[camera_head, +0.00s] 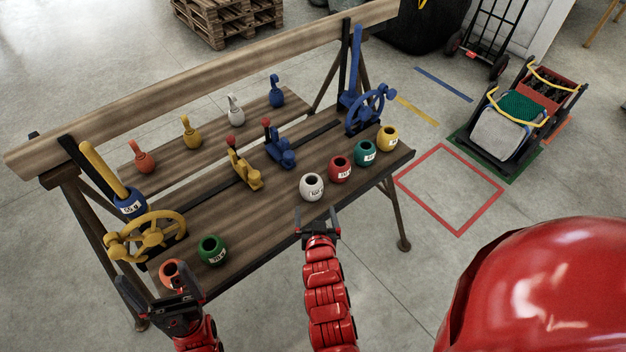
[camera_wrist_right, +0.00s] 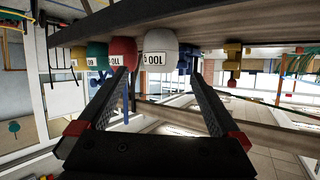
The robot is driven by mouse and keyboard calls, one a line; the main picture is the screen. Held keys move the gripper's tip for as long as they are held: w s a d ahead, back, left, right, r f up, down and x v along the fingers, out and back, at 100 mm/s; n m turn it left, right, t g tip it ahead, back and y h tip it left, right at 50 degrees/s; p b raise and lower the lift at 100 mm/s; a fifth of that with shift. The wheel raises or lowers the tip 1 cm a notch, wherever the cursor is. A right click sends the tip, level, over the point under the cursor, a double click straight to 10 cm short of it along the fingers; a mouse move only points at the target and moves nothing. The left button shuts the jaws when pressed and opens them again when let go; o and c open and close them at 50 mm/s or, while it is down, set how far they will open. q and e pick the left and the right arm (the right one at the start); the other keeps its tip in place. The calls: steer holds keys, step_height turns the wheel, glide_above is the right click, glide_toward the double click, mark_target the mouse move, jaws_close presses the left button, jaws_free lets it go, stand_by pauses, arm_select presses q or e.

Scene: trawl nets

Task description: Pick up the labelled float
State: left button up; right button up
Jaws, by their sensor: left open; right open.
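Several round floats with holes in top stand along the bench's front edge: white (camera_head: 312,187), red (camera_head: 340,169), teal (camera_head: 365,152), yellow (camera_head: 388,138), green (camera_head: 211,249) and orange (camera_head: 170,270). White labels show on most of them; the orange one is partly hidden by my left gripper (camera_head: 160,283), which is open beside it. My right gripper (camera_head: 318,222) is open and empty, just in front of the white float. The right wrist view is upside down; the white float (camera_wrist_right: 160,45) appears between and beyond the fingertips, its label reading about "100".
A red floor square (camera_head: 450,190) and a trolley (camera_head: 510,130) are to the right.

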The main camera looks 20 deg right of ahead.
steer(key=p, duration=0.2)
glide_toward(311, 183)
steer(key=x, duration=0.4)
steer(key=shift+d+f, duration=0.1)
steer(key=shift+f, duration=0.1)
steer(key=shift+p+x, duration=0.3)
steer(key=shift+x, duration=0.6)
steer(key=shift+b+x, duration=0.55)
steer(key=shift+x, duration=1.8)
steer(key=c, duration=1.1)
steer(key=shift+c, duration=0.2)
steer(key=shift+r, duration=0.1)
